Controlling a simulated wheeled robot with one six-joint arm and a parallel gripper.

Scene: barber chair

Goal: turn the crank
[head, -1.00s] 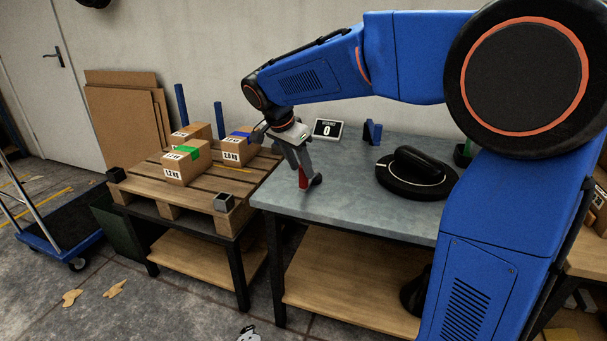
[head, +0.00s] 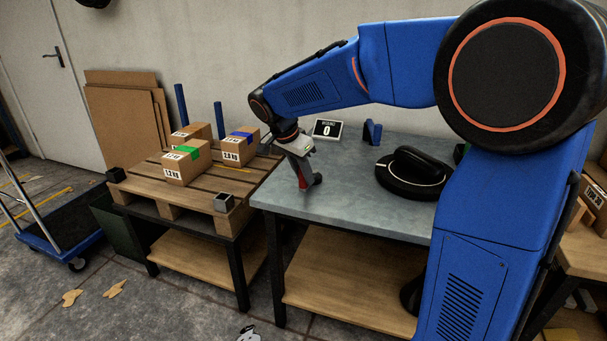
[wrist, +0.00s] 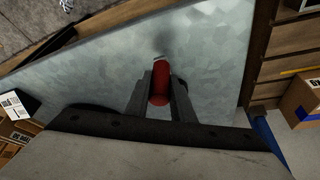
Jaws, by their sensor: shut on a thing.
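No crank can be made out in either view. My gripper (head: 302,174) is low over the left front part of the grey bench top (head: 345,205). Its fingers are shut on a red rounded thing (wrist: 160,82), which shows between them in the wrist view. In the head view only a little of the red thing (head: 299,184) shows, with a dark rounded end beside it at the bench top. The fingers hide the rest, and I cannot tell whether it touches the bench.
On the bench are a black round device (head: 413,190), a small display (head: 327,129) reading 0 and a blue stand (head: 372,133). Left of it, a pallet (head: 190,187) carries boxes, including a green-taped one (head: 184,166). The bench's front middle is clear.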

